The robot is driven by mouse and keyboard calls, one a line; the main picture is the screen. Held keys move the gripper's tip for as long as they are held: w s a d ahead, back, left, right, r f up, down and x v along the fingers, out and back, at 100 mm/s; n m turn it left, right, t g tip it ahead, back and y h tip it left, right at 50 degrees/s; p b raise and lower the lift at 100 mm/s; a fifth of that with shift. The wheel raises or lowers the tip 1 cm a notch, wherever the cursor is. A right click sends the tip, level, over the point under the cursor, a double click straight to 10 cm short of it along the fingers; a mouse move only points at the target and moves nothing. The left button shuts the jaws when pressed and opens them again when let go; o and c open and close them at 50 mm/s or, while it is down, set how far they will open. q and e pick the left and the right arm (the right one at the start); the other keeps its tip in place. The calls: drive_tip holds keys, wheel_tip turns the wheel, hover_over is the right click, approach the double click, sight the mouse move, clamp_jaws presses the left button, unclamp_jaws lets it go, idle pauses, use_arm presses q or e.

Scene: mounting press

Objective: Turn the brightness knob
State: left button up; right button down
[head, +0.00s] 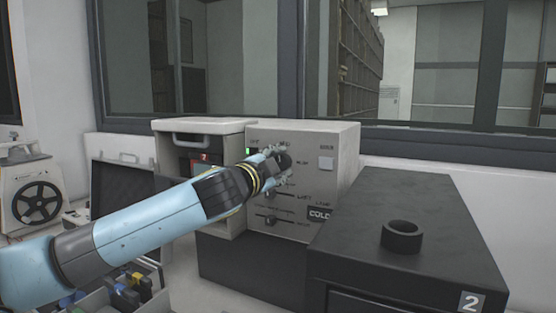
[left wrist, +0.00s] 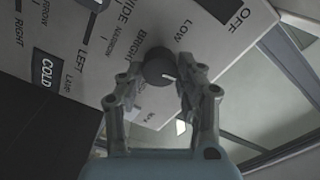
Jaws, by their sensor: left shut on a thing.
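The brightness knob (left wrist: 160,67) is a dark round knob with a pale pointer mark, on the light panel near the labels BRIGHT and LOW in the left wrist view. My left gripper (left wrist: 158,85) has one finger on each side of the knob and is shut on it. In the head view my left gripper (head: 280,163) is at the upper part of the control panel (head: 342,190), and its fingers and wrist hide the knob. My right gripper is not in view.
A black box (head: 450,225) marked 2 with a short round collar (head: 401,237) stands at the right front. A handled case (head: 198,126) stands left of the panel. An open tray with small coloured items (head: 125,290) lies below my left arm. A window wall is behind.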

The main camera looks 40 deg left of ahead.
use_arm(q)
drive_tip(key=shift+m, duration=0.8)
drive_tip(key=shift+p, duration=0.3)
drive_tip(key=o, duration=1.1)
drive_tip(key=shift+o, duration=0.2)
drive_tip(key=v, duration=1.2)
